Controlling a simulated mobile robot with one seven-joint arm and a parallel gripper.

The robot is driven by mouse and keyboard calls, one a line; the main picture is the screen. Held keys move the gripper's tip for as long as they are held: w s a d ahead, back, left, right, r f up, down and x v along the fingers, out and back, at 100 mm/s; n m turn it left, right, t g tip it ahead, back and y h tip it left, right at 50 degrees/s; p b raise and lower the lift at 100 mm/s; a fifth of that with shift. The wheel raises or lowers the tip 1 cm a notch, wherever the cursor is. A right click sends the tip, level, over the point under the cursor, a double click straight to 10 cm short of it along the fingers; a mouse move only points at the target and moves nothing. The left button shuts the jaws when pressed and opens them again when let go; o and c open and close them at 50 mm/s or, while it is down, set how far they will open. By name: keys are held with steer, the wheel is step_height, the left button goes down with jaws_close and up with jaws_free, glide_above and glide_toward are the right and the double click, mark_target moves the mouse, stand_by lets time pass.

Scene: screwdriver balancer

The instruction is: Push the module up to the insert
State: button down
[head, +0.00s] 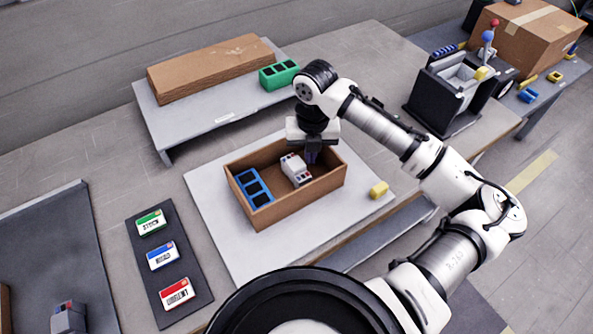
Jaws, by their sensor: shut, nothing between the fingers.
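A white-grey module (295,169) with dark and red details lies inside an open brown box (287,208), right of the box's middle. A blue insert (254,188) with several dark square openings sits at the left end of the same box. A gap of box floor shows between the module and the insert. My gripper (311,159) points down into the box at the module's right side, close to it. Its fingers look together and hold nothing. Whether they touch the module cannot be told, and the fingertips are partly hidden.
The box stands on a light board (225,210). A yellow block (378,189) lies to its right. A raised grey shelf (190,117) behind holds a long brown block (210,68) and a green insert (279,75). Labelled cards lie on a dark mat (188,238) at left.

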steer(key=shift+s+a+p, duration=0.15)
steer(key=shift+s+a, duration=0.6)
steer(key=shift+a, duration=0.25)
steer(key=shift+s+a+p, duration=0.15)
steer(key=shift+s+a, duration=0.55)
steer(key=shift+a, duration=0.35)
steer(key=shift+s+a+p, duration=0.15)
steer(key=shift+s+a, duration=0.6)
steer(key=shift+a, duration=0.25)
steer(key=shift+d, duration=0.1)
steer(key=shift+w+d, duration=0.35)
steer(key=shift+d, duration=0.05)
step_height(320, 180, up, 7)
steer(key=p, duration=0.5)
